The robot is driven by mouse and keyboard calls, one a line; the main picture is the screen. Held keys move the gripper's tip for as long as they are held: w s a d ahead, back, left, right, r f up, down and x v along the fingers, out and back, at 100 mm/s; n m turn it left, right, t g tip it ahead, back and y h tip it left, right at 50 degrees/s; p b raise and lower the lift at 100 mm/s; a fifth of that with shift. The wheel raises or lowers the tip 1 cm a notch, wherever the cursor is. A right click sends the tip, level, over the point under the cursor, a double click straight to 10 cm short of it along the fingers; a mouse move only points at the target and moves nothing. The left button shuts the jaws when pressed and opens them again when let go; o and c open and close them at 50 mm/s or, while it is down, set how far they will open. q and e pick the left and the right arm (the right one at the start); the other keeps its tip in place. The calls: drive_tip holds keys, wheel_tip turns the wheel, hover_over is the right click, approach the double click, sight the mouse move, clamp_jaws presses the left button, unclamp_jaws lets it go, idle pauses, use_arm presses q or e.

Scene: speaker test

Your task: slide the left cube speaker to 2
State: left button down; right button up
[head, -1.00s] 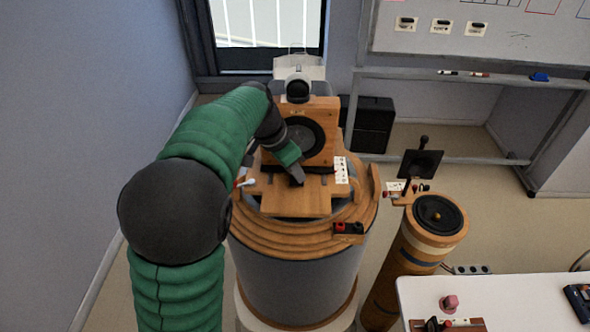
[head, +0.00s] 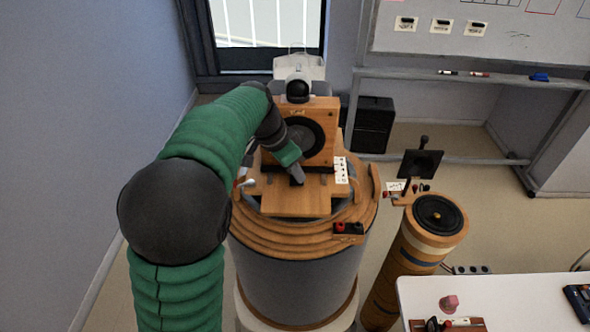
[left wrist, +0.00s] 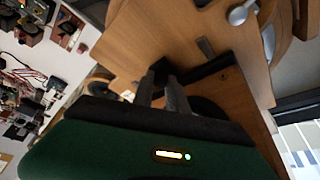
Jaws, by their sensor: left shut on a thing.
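The left cube speaker (head: 322,108) is a wooden box with a round black cone, on a wooden board (head: 290,203) on top of a large grey drum. A black ball-shaped part (head: 298,89) sits on top of it. My left gripper (head: 297,180) is low in front of the cone. In the left wrist view the fingers (left wrist: 166,80) are shut at a small dark part by the speaker's foot; the fingertips hide most of it. A white card (head: 341,170) with small marks lies right of the speaker; I cannot read its numbers. My right gripper is not in view.
Coiled tan tubing (head: 290,243) rings the drum top, with a red and black terminal block (head: 348,228) at its front right. A slim wooden column with a black speaker (head: 438,214) stands to the right. A white table (head: 520,298) is at lower right.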

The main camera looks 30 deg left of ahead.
use_arm(q)
drive_tip(key=shift+s+d+f+b, duration=0.15)
drive_tip(key=shift+s+b, duration=0.1)
drive_tip(key=shift+b, duration=0.3)
drive_tip(key=shift+s, duration=0.1)
drive_tip(key=c, duration=1.3)
unclamp_jaws()
drive_tip(key=shift+s+r, duration=0.1)
drive_tip(key=shift+r, duration=0.1)
drive_tip(key=shift+r, duration=0.3)
drive_tip(key=v, duration=1.6)
drive_tip(key=shift+s, duration=0.2)
